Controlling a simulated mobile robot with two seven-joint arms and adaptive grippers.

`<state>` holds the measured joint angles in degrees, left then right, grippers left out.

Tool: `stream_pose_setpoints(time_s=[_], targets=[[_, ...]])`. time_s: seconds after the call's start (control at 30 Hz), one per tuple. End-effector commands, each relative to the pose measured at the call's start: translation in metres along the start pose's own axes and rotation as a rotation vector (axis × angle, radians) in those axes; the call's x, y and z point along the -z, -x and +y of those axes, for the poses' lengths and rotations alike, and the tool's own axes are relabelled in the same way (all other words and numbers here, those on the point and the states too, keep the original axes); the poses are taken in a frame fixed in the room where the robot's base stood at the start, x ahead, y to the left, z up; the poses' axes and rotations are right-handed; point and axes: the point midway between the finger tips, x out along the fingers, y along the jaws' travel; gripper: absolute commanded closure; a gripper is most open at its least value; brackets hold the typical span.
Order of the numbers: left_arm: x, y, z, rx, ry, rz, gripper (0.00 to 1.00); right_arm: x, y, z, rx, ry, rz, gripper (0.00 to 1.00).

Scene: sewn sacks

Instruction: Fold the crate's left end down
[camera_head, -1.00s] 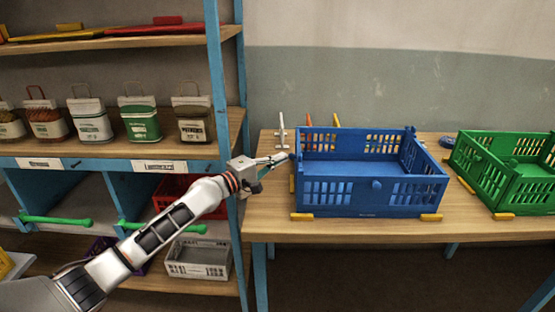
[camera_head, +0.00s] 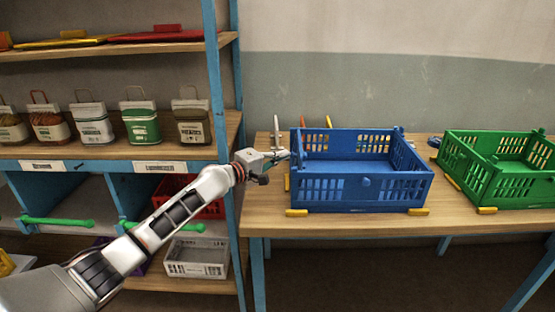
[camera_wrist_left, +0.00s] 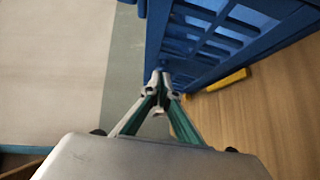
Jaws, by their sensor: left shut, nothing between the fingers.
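The blue crate (camera_head: 365,192) stands on the wooden bench, open at the top. Its left end (camera_head: 297,145) is upright, as are its other walls. My left gripper (camera_head: 286,154) is at the outside of that end, near its upper part, with its fingers shut and empty. In the left wrist view the fingertips (camera_wrist_left: 160,77) meet in front of the slotted blue wall (camera_wrist_left: 205,45); I cannot tell whether they touch it. My right gripper is not in view.
Yellow stops (camera_head: 297,212) sit around the blue crate on the bench (camera_head: 330,225). A green crate (camera_head: 490,185) stands to the right. A blue-framed shelf (camera_head: 222,100) with several sacks stands left, close to my left arm. Pegs (camera_head: 328,122) stand behind the crate.

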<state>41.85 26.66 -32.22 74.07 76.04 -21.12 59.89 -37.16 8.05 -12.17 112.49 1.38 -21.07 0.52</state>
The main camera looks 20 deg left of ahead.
Motion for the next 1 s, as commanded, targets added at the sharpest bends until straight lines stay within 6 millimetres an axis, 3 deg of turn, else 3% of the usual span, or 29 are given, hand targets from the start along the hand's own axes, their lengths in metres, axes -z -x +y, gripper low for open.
stream_pose_setpoints(time_s=[0.1,0.43,1.0], targets=[[-0.005,-0.013,0.011,-0.004,0.003,-0.001,1.0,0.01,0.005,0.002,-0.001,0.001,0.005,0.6],[-0.03,-0.039,0.016,-0.003,0.002,-0.001,1.0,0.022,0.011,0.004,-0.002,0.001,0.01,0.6],[-0.059,-0.068,0.009,-0.002,0.001,0.0,1.0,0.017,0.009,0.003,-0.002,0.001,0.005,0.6]])
